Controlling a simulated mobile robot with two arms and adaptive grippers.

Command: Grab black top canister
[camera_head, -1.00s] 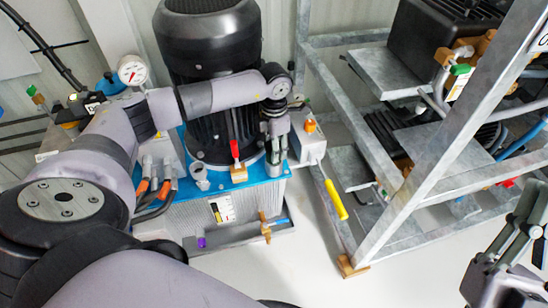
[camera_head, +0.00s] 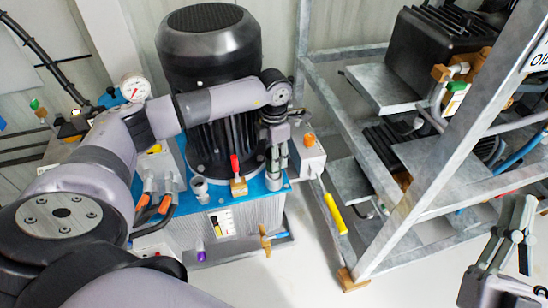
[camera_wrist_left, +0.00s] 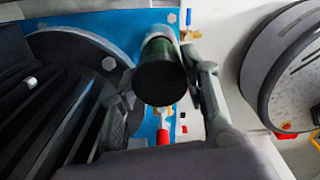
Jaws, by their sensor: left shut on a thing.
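The black top canister (camera_wrist_left: 160,70) shows in the left wrist view as a dark green cylinder with a round black top, between the two fingers of my left gripper (camera_wrist_left: 165,85). In the head view my left gripper (camera_head: 277,160) points down over the right front corner of the blue-topped unit, beside the big black motor. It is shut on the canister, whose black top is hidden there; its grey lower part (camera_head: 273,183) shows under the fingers. My right gripper (camera_head: 520,235) is at the lower right, empty, with its fingers apart.
The black motor (camera_head: 208,45) stands close to the left of my left gripper. A red-handled valve (camera_head: 235,165) is just left of it, and a grey box (camera_head: 307,152) with an orange knob is at its right. A metal rack (camera_head: 425,150) fills the right side. Bare floor lies in front.

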